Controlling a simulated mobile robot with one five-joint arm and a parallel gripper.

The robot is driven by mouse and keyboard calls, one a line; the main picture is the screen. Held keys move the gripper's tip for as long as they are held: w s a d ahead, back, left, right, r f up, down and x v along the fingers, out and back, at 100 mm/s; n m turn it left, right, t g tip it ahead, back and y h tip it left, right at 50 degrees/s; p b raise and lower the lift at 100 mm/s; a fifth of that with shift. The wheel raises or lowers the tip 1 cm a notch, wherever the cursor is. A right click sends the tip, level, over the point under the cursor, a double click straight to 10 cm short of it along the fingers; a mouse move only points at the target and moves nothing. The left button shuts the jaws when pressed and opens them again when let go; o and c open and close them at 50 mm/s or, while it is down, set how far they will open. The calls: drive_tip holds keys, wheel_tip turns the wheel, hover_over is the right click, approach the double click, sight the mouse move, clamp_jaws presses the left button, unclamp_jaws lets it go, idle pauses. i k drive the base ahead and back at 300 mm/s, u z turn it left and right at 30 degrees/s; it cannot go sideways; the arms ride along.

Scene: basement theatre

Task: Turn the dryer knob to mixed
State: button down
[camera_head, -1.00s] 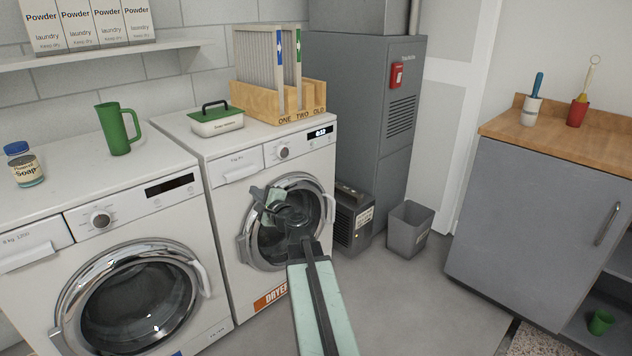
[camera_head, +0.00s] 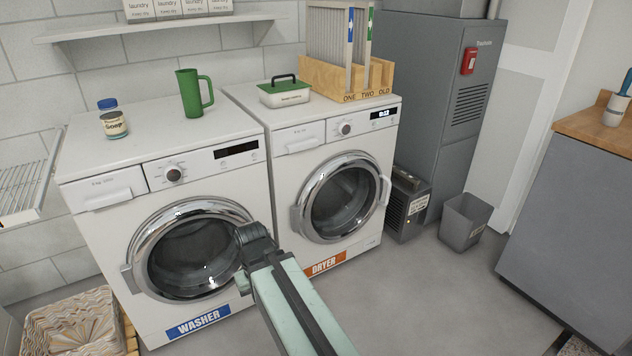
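The dryer (camera_head: 292,165) is the right-hand white machine, with an orange DRYER label (camera_head: 325,264) low on its front. Its round knob (camera_head: 346,129) sits on the top panel, left of a small lit display (camera_head: 383,114). The knob's pointer and markings are too small to read. The dryer's round door (camera_head: 343,197) looks shut. My arm reaches up from the bottom of the view and ends in a dark joint before the washer, left of and below the knob. My gripper cannot be made out beyond that joint. Nothing of mine touches the knob.
The washer (camera_head: 95,225) stands left of the dryer, with its own knob (camera_head: 174,173). A green pitcher (camera_head: 190,94) and soap jar (camera_head: 113,122) stand on it. A lidded box (camera_head: 284,93) and wooden filter rack (camera_head: 318,76) stand on the dryer. Floor (camera_head: 430,290) is clear at the right front.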

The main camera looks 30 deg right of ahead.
sight(345, 128)
drive_tip(key=z, duration=0.35)
drive_tip(key=k, duration=1.2)
drive_tip(key=z, duration=1)
drive_tip(key=i, duration=1.55)
drive_tip(key=u, duration=0.55)
drive_tip(key=i, duration=0.55)
drive_tip(key=u, duration=0.4)
